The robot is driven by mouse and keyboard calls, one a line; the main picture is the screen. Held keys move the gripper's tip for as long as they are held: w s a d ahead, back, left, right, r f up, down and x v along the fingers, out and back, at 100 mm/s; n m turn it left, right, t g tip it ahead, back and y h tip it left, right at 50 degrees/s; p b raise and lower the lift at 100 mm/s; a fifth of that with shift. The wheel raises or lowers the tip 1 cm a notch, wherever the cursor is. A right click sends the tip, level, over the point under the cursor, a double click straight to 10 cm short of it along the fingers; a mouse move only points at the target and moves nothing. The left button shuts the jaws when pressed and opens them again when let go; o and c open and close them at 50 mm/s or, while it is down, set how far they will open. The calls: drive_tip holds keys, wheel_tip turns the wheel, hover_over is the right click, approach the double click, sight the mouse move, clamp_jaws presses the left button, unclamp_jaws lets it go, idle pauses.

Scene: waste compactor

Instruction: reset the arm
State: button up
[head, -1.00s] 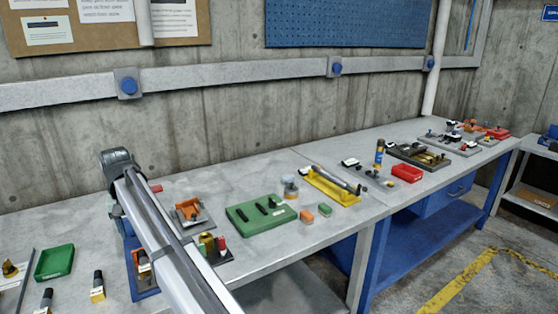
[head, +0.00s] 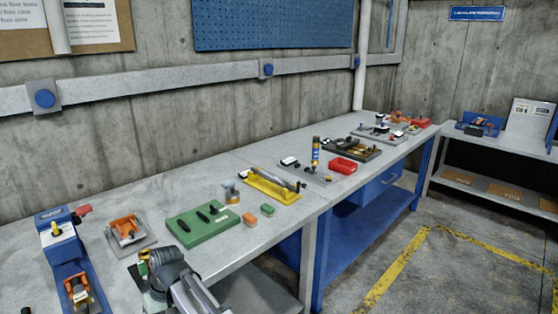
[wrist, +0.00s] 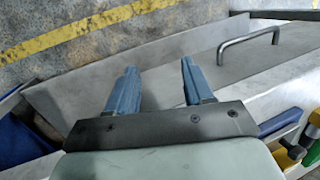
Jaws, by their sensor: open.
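My gripper (wrist: 160,88) shows in the wrist view with its two blue fingers apart and nothing between them. It points down past a grey panel (wrist: 75,85) with a metal handle (wrist: 248,42), toward the concrete floor. In the head view my arm comes up from the bottom edge, in front of the near workbench; the fingers cannot be made out there.
The bench (head: 225,175) carries a green tray (head: 203,227), a yellow tray (head: 272,187), a red bin (head: 343,166) and a blue fixture (head: 58,240). A shelf unit (head: 470,153) stands at right. The floor (head: 450,265) with yellow tape is clear.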

drive_tip(key=s+d+f+m+g+h, duration=0.1)
drive_tip(key=d+f+m, duration=0.4)
drive_tip(key=d+f, duration=2.25)
drive_tip(key=s+d+f+m+g, duration=0.1)
drive_tip(key=s+d+f, duration=0.5)
drive_tip(key=s+d, duration=0.4)
drive_tip(key=s+d+f+m+g, duration=0.1)
drive_tip(key=s+d+f+m, duration=0.1)
drive_tip(key=s+d+f, duration=0.5)
drive_tip(key=s+d, duration=0.3)
drive_tip(key=s, duration=0.2)
drive_tip(key=shift+f+g+h, duration=0.2)
drive_tip(key=shift+g+h, duration=0.1)
drive_tip(key=shift+d, duration=0.1)
drive_tip(key=shift+c, duration=0.5)
